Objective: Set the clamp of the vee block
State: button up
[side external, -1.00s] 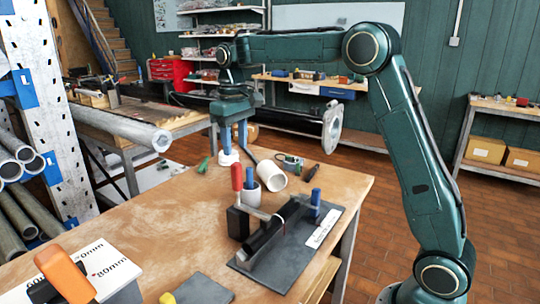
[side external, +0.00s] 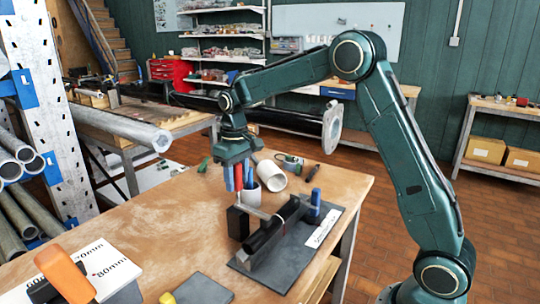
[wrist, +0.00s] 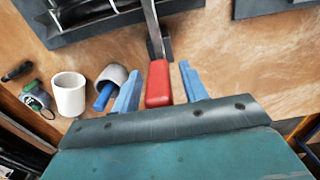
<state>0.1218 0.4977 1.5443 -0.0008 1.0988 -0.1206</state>
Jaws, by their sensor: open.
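The vee block (side external: 272,232) is a long dark bar on a grey base plate (side external: 300,262) on the workbench. Its clamp has a black upright block (side external: 238,222), a metal arm and a red handle (wrist: 158,84) that stands up. My gripper (side external: 239,186) is low over the clamp, with its two blue fingers pointing down. In the wrist view the fingers lie on either side of the red handle, with a visible gap on the right and a narrower one on the left. The gripper is open and not closed on the handle.
A blue knob (side external: 315,198) stands on the plate's right end.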

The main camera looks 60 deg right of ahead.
grip_shut()
jog(key=shift+w, duration=0.1)
jog(key=w+g, duration=0.2)
jog(key=shift+w+d+f+g, duration=0.15)
jog(key=shift+d+g, duration=0.1)
jog(key=shift+g, duration=0.15)
dwell(0.3)
jog(key=shift+a, duration=0.1)
dwell(0.4)
